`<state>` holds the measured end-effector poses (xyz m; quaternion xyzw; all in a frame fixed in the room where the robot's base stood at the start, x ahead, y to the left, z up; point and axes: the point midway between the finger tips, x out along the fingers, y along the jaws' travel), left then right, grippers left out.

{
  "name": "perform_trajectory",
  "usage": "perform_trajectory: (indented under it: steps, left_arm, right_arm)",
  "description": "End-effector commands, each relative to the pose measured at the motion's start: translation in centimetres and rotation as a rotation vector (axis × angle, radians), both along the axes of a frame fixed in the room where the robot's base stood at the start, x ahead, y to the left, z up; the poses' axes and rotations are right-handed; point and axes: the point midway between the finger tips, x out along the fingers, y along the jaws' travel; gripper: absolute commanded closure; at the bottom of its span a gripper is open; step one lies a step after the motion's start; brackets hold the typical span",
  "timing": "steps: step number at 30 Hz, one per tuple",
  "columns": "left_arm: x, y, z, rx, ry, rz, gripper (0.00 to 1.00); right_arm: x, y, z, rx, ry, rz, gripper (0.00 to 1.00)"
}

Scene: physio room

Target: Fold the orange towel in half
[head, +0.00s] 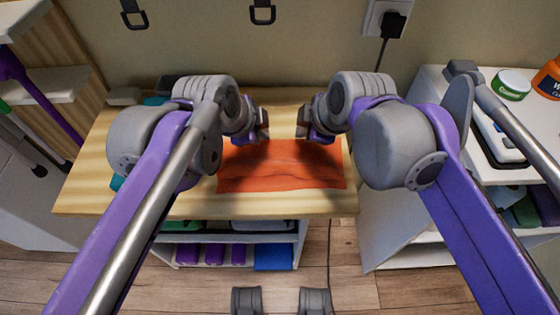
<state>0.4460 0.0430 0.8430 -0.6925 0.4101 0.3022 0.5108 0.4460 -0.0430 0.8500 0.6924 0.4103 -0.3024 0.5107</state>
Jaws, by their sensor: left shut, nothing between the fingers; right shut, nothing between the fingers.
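The orange towel (282,172) lies on the wooden tabletop, its near edge close to the table's front. It looks fairly flat, with a slight crease running across it. My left gripper (265,126) is above the towel's far left part, shut and empty. My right gripper (301,126) is above its far right part, also shut and empty. The two grippers face each other with a gap between them. The towel's far edge is partly hidden by my arms.
The wooden table (100,191) has bare room left of the towel. A teal item shows behind my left arm. A plug (392,25) and cord hang on the wall.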

Motion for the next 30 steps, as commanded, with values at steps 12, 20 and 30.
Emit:
perform_trajectory:
  steps: [12,20,30]
  left_arm:
    - [0.0,0.0,-0.23,0.0,0.0,0.0,1.0]
    - [0.0,0.01,-0.22,0.0,0.0,0.0,1.0]
    - [0.0,0.0,0.25,0.0,0.0,0.0,1.0]
  right_arm:
    - [0.0,0.0,0.01,0.0,0.0,0.0,1.0]
    - [-0.01,0.0,-0.66,0.0,0.0,0.0,1.0]
    - [-0.01,0.0,-0.27,0.0,0.0,0.0,1.0]
